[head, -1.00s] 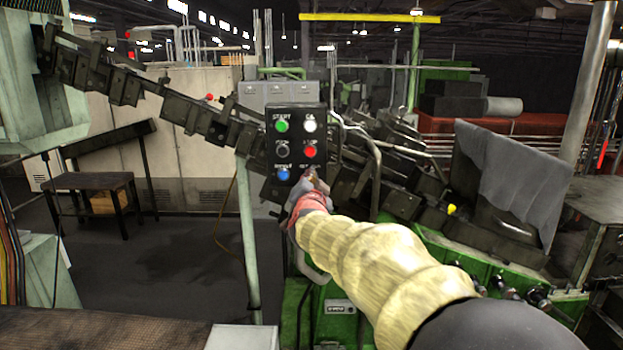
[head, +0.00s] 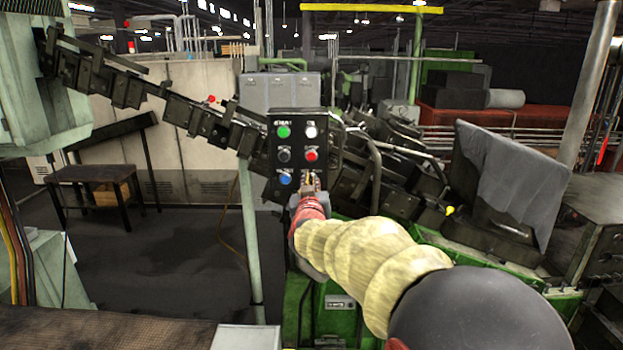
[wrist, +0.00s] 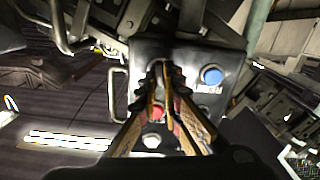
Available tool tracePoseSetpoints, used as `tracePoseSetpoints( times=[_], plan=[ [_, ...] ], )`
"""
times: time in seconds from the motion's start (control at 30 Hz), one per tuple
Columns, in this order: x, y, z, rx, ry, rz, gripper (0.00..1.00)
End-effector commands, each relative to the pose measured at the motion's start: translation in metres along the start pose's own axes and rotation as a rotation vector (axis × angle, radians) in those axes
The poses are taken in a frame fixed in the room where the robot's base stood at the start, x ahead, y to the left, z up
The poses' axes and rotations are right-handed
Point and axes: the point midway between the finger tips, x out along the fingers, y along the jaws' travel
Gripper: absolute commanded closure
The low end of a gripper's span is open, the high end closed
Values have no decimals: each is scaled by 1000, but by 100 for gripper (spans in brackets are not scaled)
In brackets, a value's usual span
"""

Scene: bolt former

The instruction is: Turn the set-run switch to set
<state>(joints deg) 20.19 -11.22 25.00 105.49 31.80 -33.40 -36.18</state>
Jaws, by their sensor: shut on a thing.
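The black control panel (head: 298,156) stands upright in the middle of the head view. It has a green, a white, a black, a red and a blue button. My gripper (head: 310,184) is at its lower right corner, beside the blue button (head: 285,179) and below the red one (head: 312,155). In the wrist view the panel (wrist: 190,52) appears upside down, and my gripper (wrist: 162,72) has its fingers closed together at the panel face. They are shut on the set-run switch, which the fingers mostly hide, so its setting cannot be read.
A green machine (head: 335,305) stands below the panel, partly behind my arm. A curved pipe handle (head: 375,165) is close to the panel's right side. A pale post (head: 250,240) stands at lower left. A dark table (head: 95,185) stands farther left on open floor.

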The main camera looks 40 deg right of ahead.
Motion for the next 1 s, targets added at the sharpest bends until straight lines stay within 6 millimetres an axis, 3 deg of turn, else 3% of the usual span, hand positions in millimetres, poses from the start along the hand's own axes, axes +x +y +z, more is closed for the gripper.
tracePoseSetpoints(
  times=[0.5,1.0],
  plan=[
    [0,-3,-1,-449,0,0,100],
    [0,-4,1,-639,1,-1,100]
  ],
)
